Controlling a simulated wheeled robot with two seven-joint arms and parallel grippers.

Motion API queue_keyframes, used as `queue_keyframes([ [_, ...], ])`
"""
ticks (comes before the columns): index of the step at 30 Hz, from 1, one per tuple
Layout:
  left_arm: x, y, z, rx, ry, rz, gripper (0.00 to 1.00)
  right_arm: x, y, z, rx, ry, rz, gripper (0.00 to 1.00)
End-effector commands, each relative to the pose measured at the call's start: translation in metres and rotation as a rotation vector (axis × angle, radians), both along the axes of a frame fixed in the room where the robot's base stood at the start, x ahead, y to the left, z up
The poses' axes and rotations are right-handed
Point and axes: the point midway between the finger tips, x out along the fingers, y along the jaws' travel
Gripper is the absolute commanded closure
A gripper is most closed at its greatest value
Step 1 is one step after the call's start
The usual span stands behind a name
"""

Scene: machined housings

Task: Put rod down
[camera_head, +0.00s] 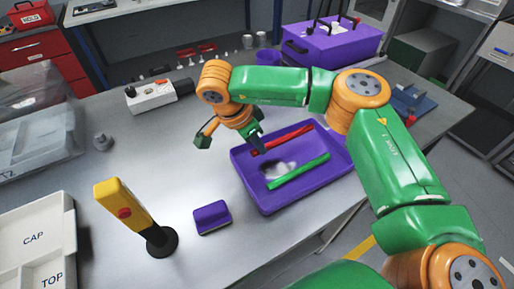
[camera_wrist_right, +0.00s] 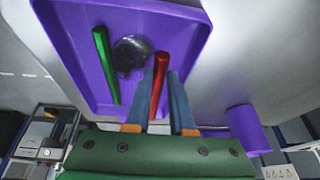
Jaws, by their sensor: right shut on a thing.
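A red rod (camera_head: 290,136) is at the far side of the purple tray (camera_head: 242,172) in the head view. My right gripper (camera_head: 258,146) reaches down over the tray's far left corner and is shut on one end of this rod. In the wrist view the red rod (camera_wrist_right: 161,72) runs between the two blue-grey fingers of the right gripper (camera_wrist_right: 160,90). A green rod (camera_head: 300,171) lies in the tray nearer the front, roughly parallel to the red one. Whether the red rod touches the tray floor is hard to tell. My left gripper is not in view.
A shiny round object (camera_wrist_right: 132,54) sits in the tray between the rods. A small purple block (camera_head: 212,217) and a yellow post with a red button (camera_head: 124,212) stand to the left. A purple toolbox (camera_head: 330,42) is behind.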

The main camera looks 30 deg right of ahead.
Motion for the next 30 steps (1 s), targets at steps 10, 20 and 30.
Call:
queue_keyframes([
  [10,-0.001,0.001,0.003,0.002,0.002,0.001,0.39,0.001,0.000,-0.032,-0.001,-0.001,0.001,1.00],
  [20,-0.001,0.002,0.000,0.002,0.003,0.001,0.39,0.001,0.000,-0.035,-0.001,-0.001,0.001,0.48],
  [30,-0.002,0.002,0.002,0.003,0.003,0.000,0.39,0.001,0.004,-0.023,0.000,-0.003,0.001,0.48],
])
